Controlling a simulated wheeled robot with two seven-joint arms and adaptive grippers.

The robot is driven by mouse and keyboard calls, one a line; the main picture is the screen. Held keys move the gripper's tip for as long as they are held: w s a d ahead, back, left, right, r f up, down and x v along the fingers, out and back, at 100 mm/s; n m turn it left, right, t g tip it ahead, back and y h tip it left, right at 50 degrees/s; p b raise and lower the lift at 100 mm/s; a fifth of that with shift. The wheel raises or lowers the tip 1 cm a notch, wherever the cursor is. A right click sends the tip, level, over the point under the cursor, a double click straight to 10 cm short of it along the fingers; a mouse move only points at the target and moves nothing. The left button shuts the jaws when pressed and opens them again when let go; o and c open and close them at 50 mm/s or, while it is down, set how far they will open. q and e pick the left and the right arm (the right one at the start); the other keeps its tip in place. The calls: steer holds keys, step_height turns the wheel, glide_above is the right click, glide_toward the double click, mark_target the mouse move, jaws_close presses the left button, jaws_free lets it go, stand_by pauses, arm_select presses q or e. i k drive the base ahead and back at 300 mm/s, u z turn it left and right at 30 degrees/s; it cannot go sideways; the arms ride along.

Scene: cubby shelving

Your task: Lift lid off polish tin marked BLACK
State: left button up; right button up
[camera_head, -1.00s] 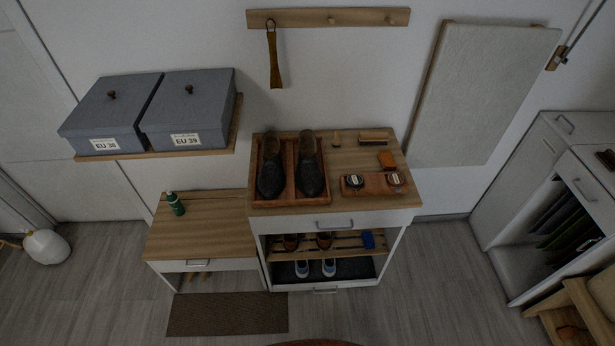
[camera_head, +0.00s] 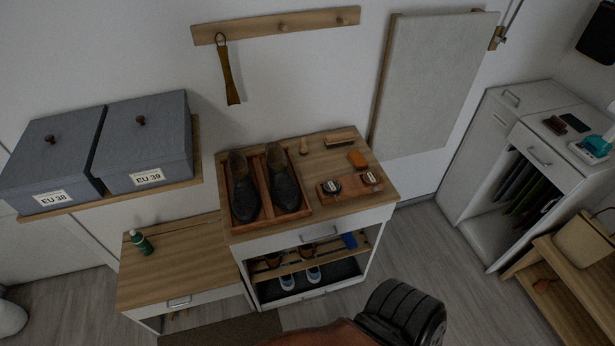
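Two small round dark tins with pale labels sit on a reddish-brown tray (camera_head: 350,188) at the right front of the wooden cabinet top (camera_head: 330,158). The left tin (camera_head: 331,187) and the right tin (camera_head: 371,178) both look closed. Their labels are too small to read, so I cannot tell which is marked BLACK. Neither of my grippers is in view.
Dark shoes (camera_head: 284,182) stand in a wooden tray left of the tins. An orange block (camera_head: 357,159) and a brush (camera_head: 340,138) lie behind them. A green bottle (camera_head: 144,244) stands on the lower bench.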

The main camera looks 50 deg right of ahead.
mark_target(329, 186)
steer(key=z, duration=0.05)
steer(key=i, duration=0.9)
steer(key=z, duration=2.25)
